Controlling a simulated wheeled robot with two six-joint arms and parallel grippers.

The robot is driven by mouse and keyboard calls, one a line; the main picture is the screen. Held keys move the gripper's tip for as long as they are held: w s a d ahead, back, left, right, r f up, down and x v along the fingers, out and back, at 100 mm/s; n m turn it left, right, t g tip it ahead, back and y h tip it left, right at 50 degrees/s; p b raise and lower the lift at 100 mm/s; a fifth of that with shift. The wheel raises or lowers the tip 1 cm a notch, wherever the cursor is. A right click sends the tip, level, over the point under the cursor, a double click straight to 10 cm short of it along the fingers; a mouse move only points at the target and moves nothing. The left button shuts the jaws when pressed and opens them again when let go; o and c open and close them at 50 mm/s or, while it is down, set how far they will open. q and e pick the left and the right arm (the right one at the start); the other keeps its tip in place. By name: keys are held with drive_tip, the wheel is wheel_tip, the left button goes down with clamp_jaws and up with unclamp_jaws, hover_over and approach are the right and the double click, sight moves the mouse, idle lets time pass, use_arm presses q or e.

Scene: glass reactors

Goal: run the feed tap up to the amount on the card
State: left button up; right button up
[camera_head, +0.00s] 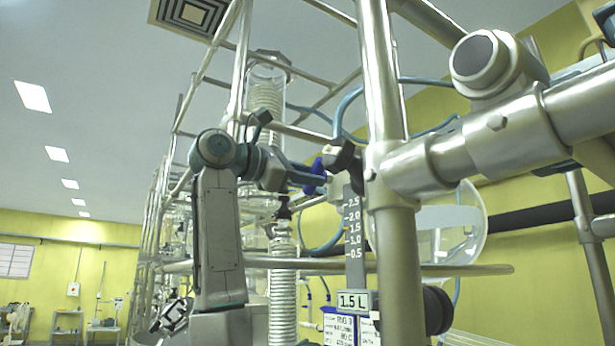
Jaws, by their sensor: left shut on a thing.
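My left gripper (307,177) reaches in from the left and is shut on the blue handle of the feed tap (319,170), beside the steel frame post. The jaws partly cover the handle, so its exact angle is unclear. A grey scale (354,238) marked from 0.5 up to 2.5 hangs upright to the right of and below the gripper. The card (353,302) under it reads "1.5 L". I cannot make out a liquid level against the scale. My right gripper does not show.
A thick steel post (394,110) and a large horizontal pipe (480,145) stand close on the right. A horizontal rail (440,269) crosses below the gripper. A coiled glass column (266,92) stands behind my arm. A round glass vessel (470,225) is behind the post.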

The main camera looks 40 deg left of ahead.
use_arm(q)
drive_tip(key=shift+m+b, duration=1.25)
drive_tip(key=shift+m, duration=3.15)
drive_tip(key=o, duration=0.9)
drive_tip(key=shift+c, duration=0.2)
drive_tip(key=shift+s, duration=0.1)
